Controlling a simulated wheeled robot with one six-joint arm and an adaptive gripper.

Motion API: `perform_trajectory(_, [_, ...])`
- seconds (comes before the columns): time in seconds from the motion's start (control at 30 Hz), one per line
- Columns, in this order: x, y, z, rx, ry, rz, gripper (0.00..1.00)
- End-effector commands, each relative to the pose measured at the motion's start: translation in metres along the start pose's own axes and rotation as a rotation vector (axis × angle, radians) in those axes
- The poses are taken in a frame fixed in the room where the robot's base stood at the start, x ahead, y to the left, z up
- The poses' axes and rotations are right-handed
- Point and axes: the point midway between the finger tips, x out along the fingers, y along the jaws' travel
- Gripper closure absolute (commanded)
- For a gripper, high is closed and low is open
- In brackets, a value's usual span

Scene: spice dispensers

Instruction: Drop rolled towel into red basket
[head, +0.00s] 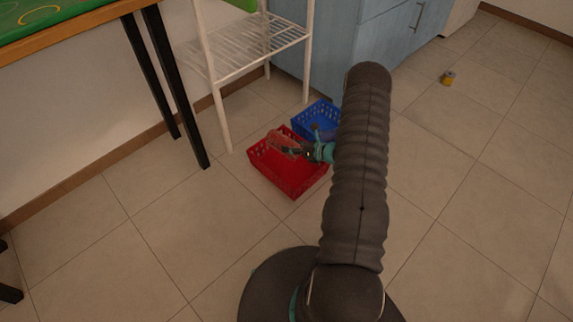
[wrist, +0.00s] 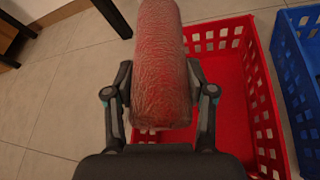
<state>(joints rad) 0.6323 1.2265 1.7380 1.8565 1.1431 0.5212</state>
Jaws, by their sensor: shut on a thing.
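The rolled towel (wrist: 160,65), reddish and fuzzy, is held between the fingers of my gripper (wrist: 160,100) in the wrist view. In the head view the towel (head: 284,143) shows over the red basket (head: 293,188), with my gripper (head: 310,150) at its right end. The red basket (wrist: 262,110) lies below and to the right of the towel in the wrist view. Its visible floor is bare. My arm and the towel hide part of the basket. The exact height of the towel above the basket cannot be told.
A blue basket (head: 313,118) stands right behind the red one, and shows at the right edge of the wrist view (wrist: 304,50). A white rack (head: 228,75) and a blue cabinet (head: 330,50) stand behind.

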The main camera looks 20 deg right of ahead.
Motion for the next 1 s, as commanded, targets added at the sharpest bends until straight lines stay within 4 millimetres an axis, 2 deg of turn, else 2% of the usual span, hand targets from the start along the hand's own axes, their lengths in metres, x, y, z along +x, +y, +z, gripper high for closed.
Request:
perform_trajectory(0.1, [-0.003, -0.019, -0.014, 0.013, -0.011, -0.031, 0.84])
perform_trajectory(0.2, [-0.004, -0.026, -0.02, 0.018, -0.014, -0.042, 0.84])
perform_trajectory(0.47, [0.001, -0.032, -0.032, 0.018, -0.015, -0.045, 0.84])
perform_trajectory(0.8, [0.013, -0.043, -0.064, 0.018, -0.015, -0.045, 0.84])
perform_trajectory(1.0, [0.017, -0.046, -0.073, 0.018, -0.015, -0.045, 0.84])
